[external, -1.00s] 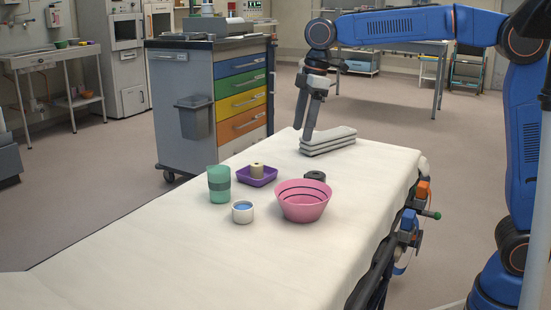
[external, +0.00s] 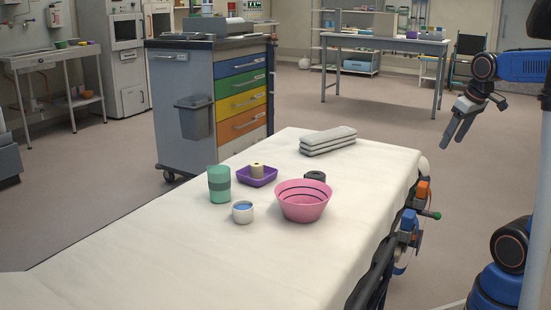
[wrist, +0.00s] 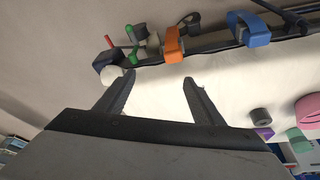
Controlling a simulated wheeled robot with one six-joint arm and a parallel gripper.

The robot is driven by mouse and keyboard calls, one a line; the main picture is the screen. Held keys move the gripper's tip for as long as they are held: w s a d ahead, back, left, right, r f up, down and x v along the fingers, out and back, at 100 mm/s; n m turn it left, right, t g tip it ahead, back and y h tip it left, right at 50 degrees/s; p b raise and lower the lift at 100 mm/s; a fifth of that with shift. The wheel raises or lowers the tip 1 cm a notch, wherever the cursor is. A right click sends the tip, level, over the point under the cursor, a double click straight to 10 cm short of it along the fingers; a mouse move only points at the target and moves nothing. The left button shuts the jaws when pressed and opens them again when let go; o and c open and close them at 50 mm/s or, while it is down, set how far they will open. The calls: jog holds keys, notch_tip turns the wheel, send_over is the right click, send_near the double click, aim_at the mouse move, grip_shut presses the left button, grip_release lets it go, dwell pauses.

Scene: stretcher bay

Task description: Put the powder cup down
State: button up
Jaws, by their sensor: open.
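A small white cup (external: 242,213) with blue contents stands upright on the white-covered stretcher (external: 190,255), in front of the green cup and left of the pink bowl. It looks like the powder cup, and nothing holds it. My gripper (external: 453,142) is open and empty, hanging off the right side of the stretcher, well away from the cup. In the wrist view my two fingers (wrist: 160,77) are spread apart with nothing gripped between them. I cannot make out the white cup in that view.
A green cup (external: 219,186), purple tray (external: 262,182) with a beige roll, pink bowl (external: 303,205), dark roll (external: 315,177) and folded grey cloths (external: 328,142) are on the stretcher. Orange (wrist: 173,42) and blue clamps sit on its side rail. The near stretcher surface is clear.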

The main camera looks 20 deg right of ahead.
jog(key=s+d+f+m+h, duration=0.1)
jog(key=s+d+f+m, duration=0.3)
jog(key=s+d+f, duration=0.2)
jog(key=shift+s+d+f+t, duration=0.3)
jog(key=shift+s+d+t, duration=0.15)
jog(key=shift+s, duration=0.45)
dwell(0.4)
